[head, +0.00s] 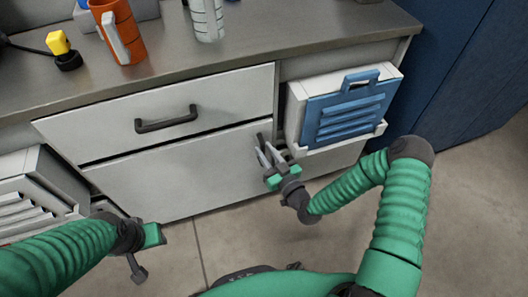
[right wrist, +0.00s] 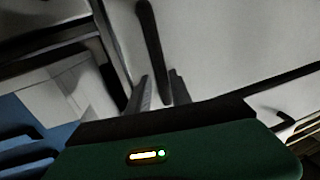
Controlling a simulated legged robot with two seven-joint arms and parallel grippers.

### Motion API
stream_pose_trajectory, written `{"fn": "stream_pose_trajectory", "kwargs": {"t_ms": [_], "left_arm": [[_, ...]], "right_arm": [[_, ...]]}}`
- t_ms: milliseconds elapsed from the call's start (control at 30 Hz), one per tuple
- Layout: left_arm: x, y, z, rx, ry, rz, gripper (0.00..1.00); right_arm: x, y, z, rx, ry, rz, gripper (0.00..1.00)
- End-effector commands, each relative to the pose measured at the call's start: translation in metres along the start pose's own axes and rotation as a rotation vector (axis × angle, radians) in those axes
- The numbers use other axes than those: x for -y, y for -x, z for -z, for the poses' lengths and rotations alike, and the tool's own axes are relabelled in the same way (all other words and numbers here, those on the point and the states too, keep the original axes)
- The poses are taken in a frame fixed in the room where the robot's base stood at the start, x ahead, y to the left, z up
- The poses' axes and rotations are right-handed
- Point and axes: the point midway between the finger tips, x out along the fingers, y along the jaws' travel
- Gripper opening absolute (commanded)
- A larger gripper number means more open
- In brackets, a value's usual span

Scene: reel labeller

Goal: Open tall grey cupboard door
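A light grey door panel (head: 180,180) sits below a drawer in the bench front and looks shut. A dark bar handle stands at its right edge, mostly hidden by my right gripper in the head view; it shows as a long dark bar in the right wrist view (right wrist: 150,42). My right gripper (head: 262,148) is at this handle. In the right wrist view its two fingers (right wrist: 160,88) are apart, with the bar's near end between them; whether they touch it is unclear. My left gripper (head: 146,252) hangs low before the bench, away from the door; its fingers are unclear.
The drawer above has a dark handle (head: 166,119). A white box with a blue slatted front (head: 345,112) is right of the door, close to my right gripper. A white slatted unit (head: 30,195) is at left. An orange mug (head: 122,32) stands on the worktop. Floor in front is clear.

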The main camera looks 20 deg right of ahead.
Motion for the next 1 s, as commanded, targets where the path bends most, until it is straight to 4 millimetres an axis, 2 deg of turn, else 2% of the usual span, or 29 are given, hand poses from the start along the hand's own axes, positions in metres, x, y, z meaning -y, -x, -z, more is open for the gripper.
{"fn": "stream_pose_trajectory", "kwargs": {"t_ms": [133, 367, 567, 1000], "left_arm": [[0.0002, -0.0039, -0.0009, 0.0, 0.001, 0.0, 0.36], [0.0002, -0.0033, -0.0008, 0.0, 0.001, 0.0, 0.36], [0.0001, -0.0033, -0.0007, 0.0, 0.0, 0.0, 0.36], [0.0002, -0.0033, -0.0007, 0.0, 0.001, 0.0, 0.36]], "right_arm": [[0.0009, -0.0112, 0.0006, -0.001, 0.0, 0.001, 0.25], [0.0001, -0.0116, 0.0009, 0.0, -0.001, 0.001, 0.25], [-0.0001, -0.0113, 0.0007, 0.0, 0.0, 0.0, 0.0], [-0.0005, -0.0112, 0.0004, 0.0, 0.0, 0.0, 0.0]]}}
